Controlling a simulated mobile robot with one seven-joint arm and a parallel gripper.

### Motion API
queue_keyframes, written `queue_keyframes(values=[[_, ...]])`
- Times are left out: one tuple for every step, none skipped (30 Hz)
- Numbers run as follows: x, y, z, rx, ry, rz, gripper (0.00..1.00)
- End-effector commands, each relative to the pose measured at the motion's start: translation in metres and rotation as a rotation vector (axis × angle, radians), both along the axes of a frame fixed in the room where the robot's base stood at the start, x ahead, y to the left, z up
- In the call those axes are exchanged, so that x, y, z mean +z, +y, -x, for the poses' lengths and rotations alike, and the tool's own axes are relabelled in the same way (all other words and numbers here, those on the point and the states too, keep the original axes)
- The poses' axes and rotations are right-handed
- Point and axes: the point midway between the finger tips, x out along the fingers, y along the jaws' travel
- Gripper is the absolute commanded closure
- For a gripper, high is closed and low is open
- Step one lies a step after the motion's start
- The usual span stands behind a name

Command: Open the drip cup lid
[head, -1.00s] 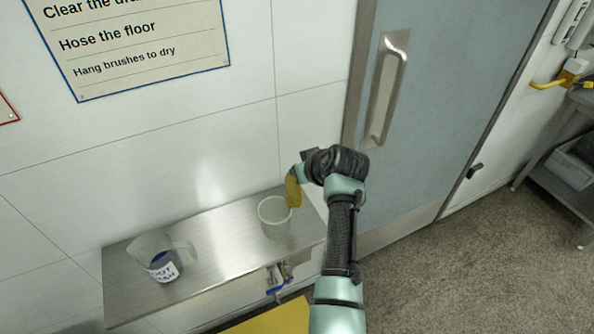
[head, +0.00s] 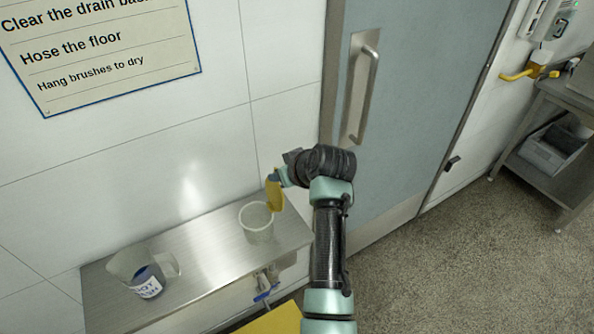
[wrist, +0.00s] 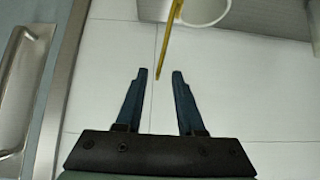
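The drip cup (head: 256,226) is a pale, open-topped cup on the right part of the steel shelf. Its yellow lid (head: 274,194) stands roughly upright at the cup's right rim, so the mouth is uncovered. My gripper (head: 284,177) is beside the lid, at upper right of the cup. In the wrist view my gripper (wrist: 159,72) is open, its two dark fingers apart. The lid (wrist: 171,42) shows there nearly edge-on as a thin strip, its lower end near the gap between the fingertips; contact cannot be told. The cup (wrist: 204,10) is partly cut off at the top.
A jug (head: 127,264) with a paper label and dark contents stands on the left of the steel shelf (head: 205,262). A blue-handled valve (head: 266,290) is below the shelf front. A grey door (head: 410,110) with a long handle (head: 362,90) is right of my gripper.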

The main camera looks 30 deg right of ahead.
Motion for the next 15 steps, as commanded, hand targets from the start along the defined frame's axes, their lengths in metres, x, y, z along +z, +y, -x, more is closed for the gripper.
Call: queue_keyframes(values=[[0.005,-0.001,0.006,-0.001,-0.003,0.002,0.62],[0.008,-0.001,0.009,-0.001,-0.002,0.002,0.62],[0.012,-0.001,0.014,-0.001,-0.002,0.002,0.62],[0.016,-0.001,0.018,-0.001,-0.003,0.003,0.62],[0.020,-0.001,0.021,-0.002,-0.003,0.002,0.62],[0.025,-0.002,0.026,-0.002,-0.004,0.002,0.62],[0.028,-0.002,0.030,-0.004,-0.004,0.002,0.62],[0.032,-0.002,0.034,-0.002,-0.002,0.002,0.62],[0.036,-0.001,0.039,-0.002,-0.002,0.002,0.62],[0.041,-0.002,0.043,-0.003,-0.004,0.003,0.62],[0.044,-0.002,0.046,-0.002,-0.003,0.002,0.62],[0.048,-0.002,0.051,-0.002,-0.002,0.002,0.62],[0.052,-0.002,0.054,-0.004,-0.003,0.002,0.62],[0.055,-0.002,0.057,-0.003,-0.002,0.001,0.62],[0.059,-0.002,0.061,-0.003,-0.002,0.001,0.62]])
